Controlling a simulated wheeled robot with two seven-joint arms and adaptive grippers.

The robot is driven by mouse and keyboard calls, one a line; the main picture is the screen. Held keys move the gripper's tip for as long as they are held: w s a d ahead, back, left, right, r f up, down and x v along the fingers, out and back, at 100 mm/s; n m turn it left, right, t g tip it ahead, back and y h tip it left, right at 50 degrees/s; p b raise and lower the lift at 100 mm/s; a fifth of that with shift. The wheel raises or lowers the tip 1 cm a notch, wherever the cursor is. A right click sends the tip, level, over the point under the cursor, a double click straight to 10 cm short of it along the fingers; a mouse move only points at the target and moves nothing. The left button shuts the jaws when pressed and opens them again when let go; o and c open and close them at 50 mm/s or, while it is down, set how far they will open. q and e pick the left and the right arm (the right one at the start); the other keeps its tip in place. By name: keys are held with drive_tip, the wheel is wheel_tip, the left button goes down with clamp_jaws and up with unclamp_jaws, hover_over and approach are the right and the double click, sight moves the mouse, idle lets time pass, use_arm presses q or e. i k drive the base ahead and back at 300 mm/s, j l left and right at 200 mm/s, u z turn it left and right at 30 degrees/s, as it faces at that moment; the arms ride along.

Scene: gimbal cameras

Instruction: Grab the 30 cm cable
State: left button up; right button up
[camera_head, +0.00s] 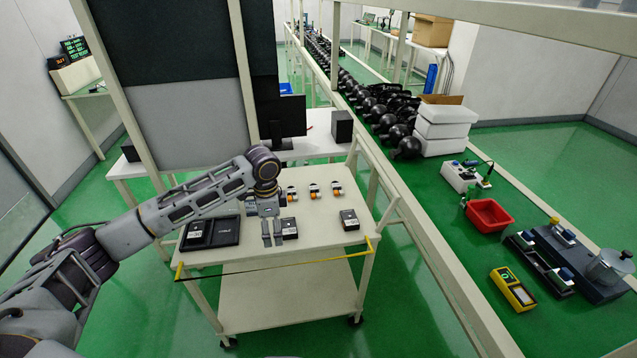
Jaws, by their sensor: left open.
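My left arm comes in from the left and reaches over the white cart (325,228). My left gripper (272,240) points down over the cart, its two fingers apart with nothing seen between them. A small black box (290,229) is just right of the fingers; I cannot tell whether they touch. I cannot clearly identify a 30 cm cable. My right gripper is not in view.
Several orange-and-white items (314,192) stand behind. A long bench on the right holds a red bin (487,215) and a yellow meter (512,289).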

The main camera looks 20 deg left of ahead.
sight(313, 188)
drive_tip(key=i, duration=1.25)
